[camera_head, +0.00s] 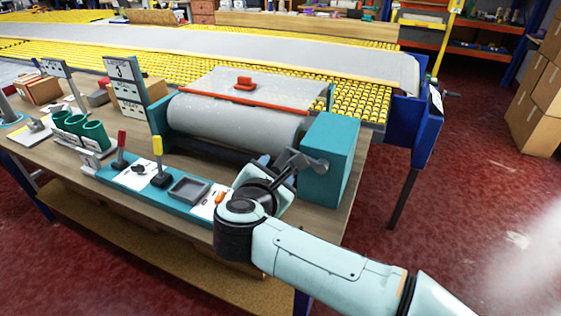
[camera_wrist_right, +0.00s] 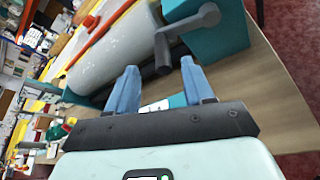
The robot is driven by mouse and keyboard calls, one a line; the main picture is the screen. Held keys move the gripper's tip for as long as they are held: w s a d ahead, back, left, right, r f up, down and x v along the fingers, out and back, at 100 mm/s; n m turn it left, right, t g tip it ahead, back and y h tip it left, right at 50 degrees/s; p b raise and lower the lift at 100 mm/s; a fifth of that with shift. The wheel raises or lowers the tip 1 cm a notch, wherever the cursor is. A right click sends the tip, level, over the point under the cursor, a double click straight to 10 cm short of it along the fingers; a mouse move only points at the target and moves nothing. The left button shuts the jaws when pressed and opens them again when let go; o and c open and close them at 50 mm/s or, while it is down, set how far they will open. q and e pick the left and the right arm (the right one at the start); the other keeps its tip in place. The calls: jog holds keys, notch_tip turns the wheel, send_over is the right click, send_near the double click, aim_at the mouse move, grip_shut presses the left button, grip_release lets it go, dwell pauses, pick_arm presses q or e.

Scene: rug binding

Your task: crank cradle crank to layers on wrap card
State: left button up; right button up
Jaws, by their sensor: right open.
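The cradle holds a grey roll (camera_head: 235,122) between teal end blocks, the right one (camera_head: 330,150) bearing the grey crank (camera_head: 310,163). In the right wrist view the crank arm (camera_wrist_right: 190,33) ends in a dark handle (camera_wrist_right: 162,55). My right gripper (camera_head: 268,188) is at the crank. Its blue fingers (camera_wrist_right: 160,72) are open, with the handle's end in line with the gap between the tips; I cannot tell whether they touch. A white card (camera_head: 123,70) showing a 3 stands at the cradle's left. My left gripper is not in view.
A teal tray (camera_head: 175,208) with a red-handled tool (camera_head: 121,145), a yellow-handled tool (camera_head: 158,150) and a grey dish (camera_head: 189,189) lies in front of the cradle. Green cups (camera_head: 80,128) stand left. A yellow roller table (camera_head: 362,100) is behind.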

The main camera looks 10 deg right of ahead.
jog(key=v, duration=0.4)
jog(key=shift+s+a+r, duration=0.1)
jog(key=shift+s+a, duration=0.05)
jog(key=shift+s, duration=0.15)
dwell(1.4)
